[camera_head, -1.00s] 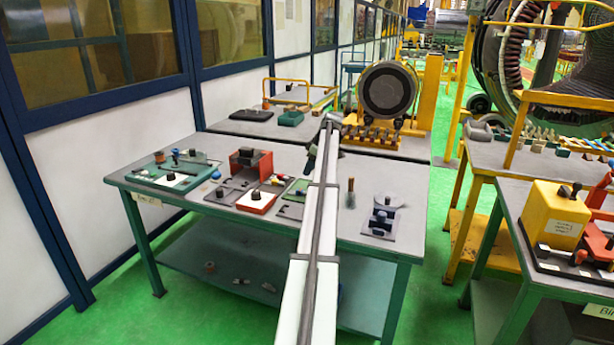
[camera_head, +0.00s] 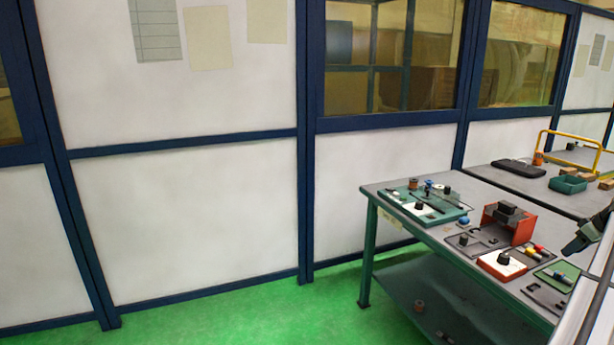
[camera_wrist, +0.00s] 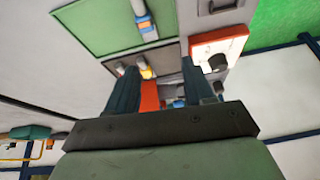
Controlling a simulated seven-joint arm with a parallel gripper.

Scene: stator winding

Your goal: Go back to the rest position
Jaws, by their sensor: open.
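My gripper (camera_head: 585,236) shows at the right edge of the head view, above the right part of a green-legged workbench (camera_head: 380,274). My white arm link runs down from it along the right edge. In the wrist view the two dark fingers of my gripper (camera_wrist: 160,76) stand apart, and nothing is seen held between them. The fingers point at the bench's trays and a red-orange part seen beyond them.
The bench holds a green tray (camera_head: 447,212), a red box (camera_head: 507,226), a red-and-white plate (camera_head: 501,266) and a small green mat (camera_head: 559,276). A second table (camera_head: 513,182) stands behind. White wall panels (camera_head: 180,235) fill the left; green floor (camera_head: 240,318) is clear.

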